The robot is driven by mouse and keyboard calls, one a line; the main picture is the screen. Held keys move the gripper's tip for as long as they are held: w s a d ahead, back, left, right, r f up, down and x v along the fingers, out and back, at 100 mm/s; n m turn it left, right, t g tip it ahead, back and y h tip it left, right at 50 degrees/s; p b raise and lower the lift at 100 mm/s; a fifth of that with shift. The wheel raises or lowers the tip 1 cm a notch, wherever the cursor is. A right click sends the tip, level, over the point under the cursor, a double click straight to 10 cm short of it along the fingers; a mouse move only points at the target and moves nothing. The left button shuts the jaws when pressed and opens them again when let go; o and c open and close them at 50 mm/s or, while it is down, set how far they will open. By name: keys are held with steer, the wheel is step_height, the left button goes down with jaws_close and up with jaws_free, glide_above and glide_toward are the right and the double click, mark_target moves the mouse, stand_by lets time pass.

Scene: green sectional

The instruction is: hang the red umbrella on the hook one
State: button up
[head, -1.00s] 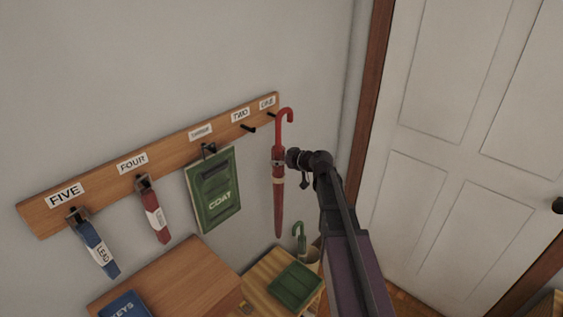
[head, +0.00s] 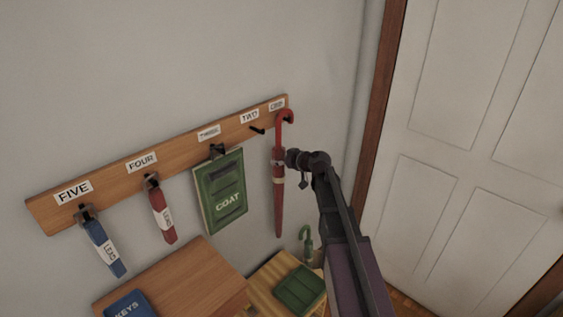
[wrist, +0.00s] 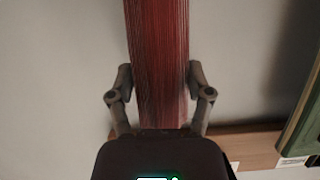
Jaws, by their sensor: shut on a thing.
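The red umbrella (head: 279,205) hangs upright, point down, with its curved handle at the top. My gripper (head: 285,159) is shut on its upper body from the right, just below the handle. In the wrist view, the two fingers (wrist: 159,85) sit either side of the red cloth (wrist: 158,40). The handle overlaps the right end of the hook board, just under the label ONE (head: 277,105). Hook one is hidden behind the handle, and I cannot tell whether the handle touches it.
The wooden hook board (head: 185,155) is on the wall. Hook two (head: 257,130) is bare. A green COAT item (head: 221,190), a red tag (head: 162,215) and a blue tag (head: 104,248) hang leftward. A green umbrella (head: 306,240) stands below. The door (head: 470,150) is right.

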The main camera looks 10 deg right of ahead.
mark_target(281, 136)
steer(key=shift+w+a+f, duration=0.15)
steer(key=shift+w+f, duration=0.05)
steer(key=shift+f, duration=0.1)
stand_by(0.6)
steer(key=o, duration=1.1)
steer(key=shift+c, duration=0.2)
steer(key=shift+r, duration=0.1)
step_height(281, 136, up, 9)
steer(key=p, duration=0.8)
steer(key=shift+p, duration=0.3)
steer(key=shift+r+p, duration=0.4)
steer(key=shift+p, duration=0.1)
